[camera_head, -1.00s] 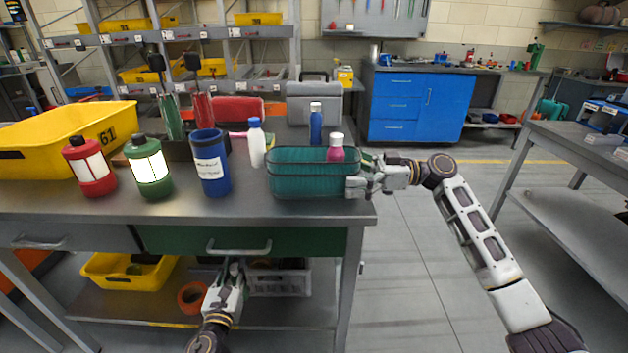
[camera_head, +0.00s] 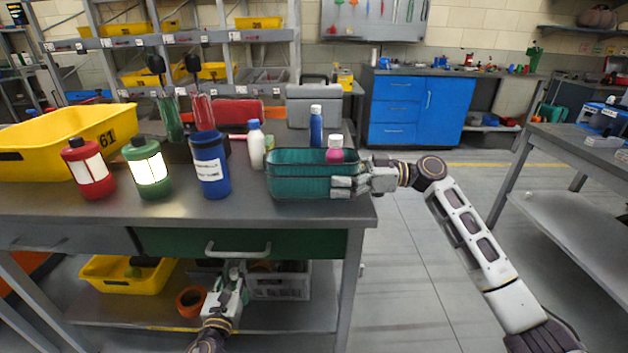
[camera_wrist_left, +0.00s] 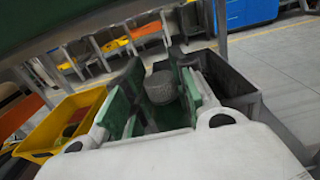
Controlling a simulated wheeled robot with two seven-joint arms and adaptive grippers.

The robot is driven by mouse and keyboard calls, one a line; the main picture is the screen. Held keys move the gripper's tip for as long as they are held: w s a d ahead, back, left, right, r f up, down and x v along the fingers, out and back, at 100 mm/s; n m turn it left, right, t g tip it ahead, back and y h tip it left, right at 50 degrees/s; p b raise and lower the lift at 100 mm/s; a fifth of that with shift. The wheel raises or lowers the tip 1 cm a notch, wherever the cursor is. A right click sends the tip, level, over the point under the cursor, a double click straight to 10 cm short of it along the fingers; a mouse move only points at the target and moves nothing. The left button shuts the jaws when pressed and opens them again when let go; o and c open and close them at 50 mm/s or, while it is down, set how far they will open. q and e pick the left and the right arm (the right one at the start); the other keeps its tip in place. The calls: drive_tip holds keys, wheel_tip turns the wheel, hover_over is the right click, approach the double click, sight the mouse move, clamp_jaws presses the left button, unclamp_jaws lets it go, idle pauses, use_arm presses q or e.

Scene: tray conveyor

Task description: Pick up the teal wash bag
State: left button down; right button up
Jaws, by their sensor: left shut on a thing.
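The teal wash bag (camera_head: 300,187) stands upright near the right end of the workbench in the head view. A pink bottle with a white cap (camera_head: 336,155) shows above its rim at the right. My right gripper (camera_head: 343,187) is at the bag's right front corner, its fingers overlapping the front wall. I cannot tell whether they grip it. My left gripper (camera_head: 236,268) is low, under the green drawer's handle (camera_head: 238,248). In the left wrist view my left gripper (camera_wrist_left: 155,95) is shut on a grey rounded thing (camera_wrist_left: 160,86), partly hidden by the fingers.
A grey crate (camera_head: 280,286) is on the lower shelf. The floor right of the bench is clear.

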sight(341, 137)
drive_tip(key=shift+c, duration=1.4)
use_arm(q)
drive_tip(key=shift+r, duration=0.1)
use_arm(e)
drive_tip(key=shift+r, duration=0.2)
drive_tip(key=shift+c, duration=0.2)
use_arm(q)
wheel_tip(341, 137, up, 3)
drive_tip(key=p, duration=0.2)
drive_tip(key=shift+p, duration=0.4)
use_arm(e)
wheel_tip(341, 137, up, 10)
drive_tip(key=shift+f, duration=0.15)
drive_tip(key=shift+c, duration=0.3)
use_arm(q)
drive_tip(key=shift+f, duration=0.4)
use_arm(e)
drive_tip(key=shift+d, duration=0.35)
use_arm(q)
drive_tip(key=shift+b, duration=0.3)
use_arm(e)
drive_tip(key=shift+f, duration=0.1)
